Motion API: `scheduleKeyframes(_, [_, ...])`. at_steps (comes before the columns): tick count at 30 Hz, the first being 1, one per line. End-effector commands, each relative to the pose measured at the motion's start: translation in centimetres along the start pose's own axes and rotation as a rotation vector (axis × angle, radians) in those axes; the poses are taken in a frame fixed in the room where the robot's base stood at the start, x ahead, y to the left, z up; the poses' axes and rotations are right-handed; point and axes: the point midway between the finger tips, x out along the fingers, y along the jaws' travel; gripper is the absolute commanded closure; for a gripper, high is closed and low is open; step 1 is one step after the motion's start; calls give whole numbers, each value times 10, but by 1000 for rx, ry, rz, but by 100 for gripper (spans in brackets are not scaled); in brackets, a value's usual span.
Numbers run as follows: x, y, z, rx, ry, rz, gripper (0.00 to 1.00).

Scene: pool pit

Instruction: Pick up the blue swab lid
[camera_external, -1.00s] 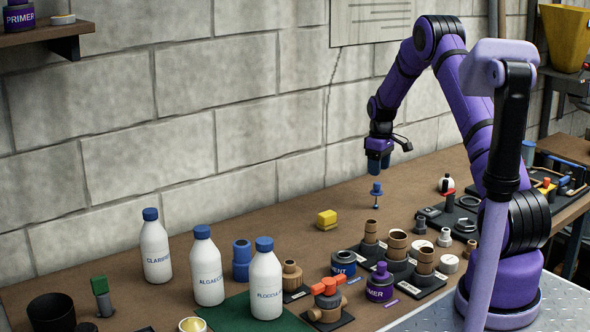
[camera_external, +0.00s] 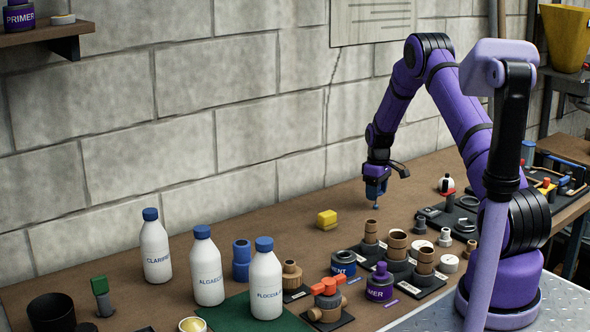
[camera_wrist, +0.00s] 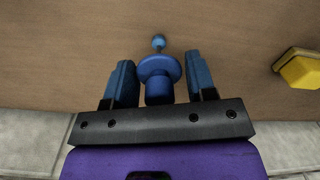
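The blue swab lid (camera_wrist: 160,70) shows in the wrist view between the two fingers of my gripper (camera_wrist: 162,82). It has a round knob, a wide disc and a thin stem with a small tip. A gap shows on each side of it, so the fingers are open around it and apart from it. In the external view my gripper (camera_external: 376,192) is low over the bench, and its fingers hide most of the lid. Only the lid's small lower tip (camera_external: 376,206) shows below them.
A yellow block (camera_external: 326,219) lies on the bench (camera_external: 290,200) to the left of my gripper. Brown pipe fittings (camera_external: 397,244) stand in front. White bottles with blue caps (camera_external: 207,266) stand farther left. The block wall (camera_external: 250,130) is close behind.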

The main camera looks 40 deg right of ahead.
Motion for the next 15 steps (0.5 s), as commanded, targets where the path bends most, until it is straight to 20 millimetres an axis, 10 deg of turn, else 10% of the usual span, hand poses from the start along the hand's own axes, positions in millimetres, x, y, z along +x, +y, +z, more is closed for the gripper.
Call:
scheduleKeyframes(4, [0,0,0,0,0,0,80])
scheduleKeyframes(15, [-1,0,0,0,0,0,80])
